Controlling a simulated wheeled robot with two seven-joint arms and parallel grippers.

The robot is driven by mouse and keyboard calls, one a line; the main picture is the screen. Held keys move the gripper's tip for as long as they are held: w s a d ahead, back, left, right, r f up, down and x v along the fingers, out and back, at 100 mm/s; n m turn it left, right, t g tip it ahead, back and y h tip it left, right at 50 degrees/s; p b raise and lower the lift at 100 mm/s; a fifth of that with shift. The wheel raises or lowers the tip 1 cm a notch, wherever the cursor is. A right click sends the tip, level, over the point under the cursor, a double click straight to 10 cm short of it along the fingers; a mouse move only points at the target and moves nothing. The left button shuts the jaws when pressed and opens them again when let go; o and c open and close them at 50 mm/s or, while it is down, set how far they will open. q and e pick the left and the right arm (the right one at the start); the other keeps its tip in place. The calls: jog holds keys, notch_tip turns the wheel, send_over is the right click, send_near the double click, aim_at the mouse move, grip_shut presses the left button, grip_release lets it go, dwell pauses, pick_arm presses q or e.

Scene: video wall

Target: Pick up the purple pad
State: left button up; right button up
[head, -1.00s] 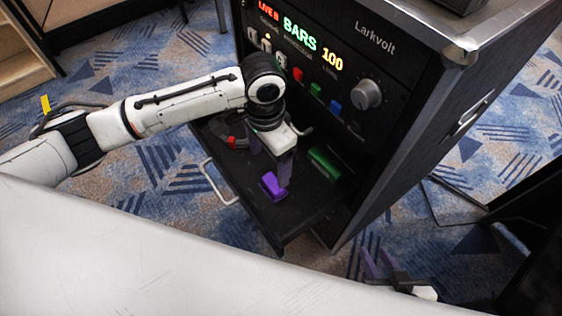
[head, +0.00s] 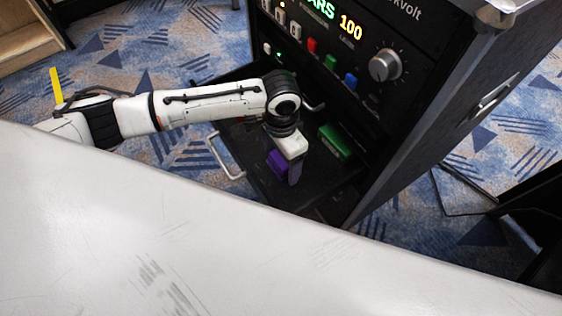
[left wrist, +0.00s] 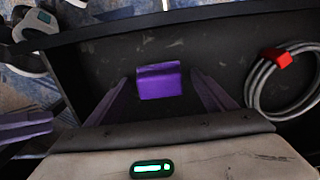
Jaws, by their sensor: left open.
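The purple pad (head: 276,162) is a small block lying on the black pull-out shelf (head: 262,190) of the dark rack. In the left wrist view the pad (left wrist: 158,80) is ahead of the palm, between the fingertips, with a gap on each side. My left gripper (head: 290,166) points down at the pad and its near finger partly covers the pad in the head view. In the left wrist view the left gripper (left wrist: 160,77) is open, with nothing held. My right gripper is not in the head view; purple bars at the left edge of the wrist view are unclear.
A green block (head: 335,140) lies on the shelf near the rack's front panel. A coiled grey cable with a red tie (left wrist: 283,57) is on the shelf at the right of the wrist view. The shelf has a pale handle (head: 226,160). A white surface (head: 150,230) fills the foreground.

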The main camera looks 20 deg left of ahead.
aim_at(281, 159)
pick_arm(q)
jog(key=c, duration=1.2)
jog(key=shift+o, duration=0.2)
jog(key=shift+r, duration=0.1)
notch_tip(281, 159, up, 9)
jog(key=shift+r+p, duration=0.1)
jog(key=shift+p, duration=1.15)
jog(key=shift+r, duration=0.35)
